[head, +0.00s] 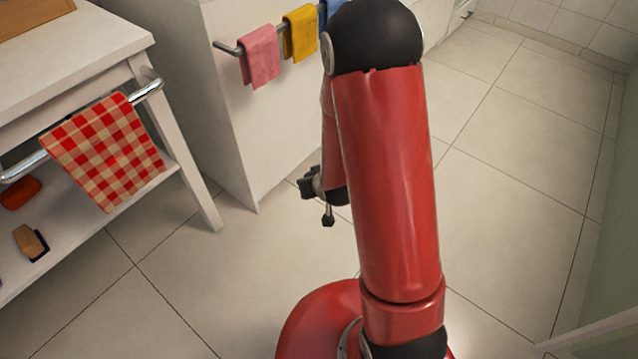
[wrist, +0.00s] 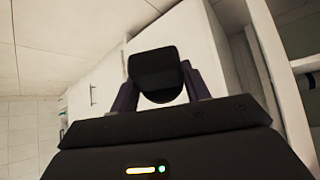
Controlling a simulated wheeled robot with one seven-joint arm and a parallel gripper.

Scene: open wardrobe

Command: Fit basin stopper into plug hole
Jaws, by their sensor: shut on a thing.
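My gripper (wrist: 158,82) is shut on a dark, rounded black piece, which I take to be the basin stopper (wrist: 157,68). The piece sits between the two fingers in the wrist view, with its darker end facing the camera. In the head view my gripper (head: 326,212) hangs low over the tiled floor, beside the white cabinet and partly behind my red arm. The stopper cannot be told apart there. No basin or plug hole shows in either view.
A white cabinet (head: 235,110) carries a rail with pink (head: 260,55), yellow (head: 300,33) and blue cloths. At left stands a white table (head: 85,40) with a checked towel (head: 105,150) and a lower shelf with brushes. Tiled floor is clear at right.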

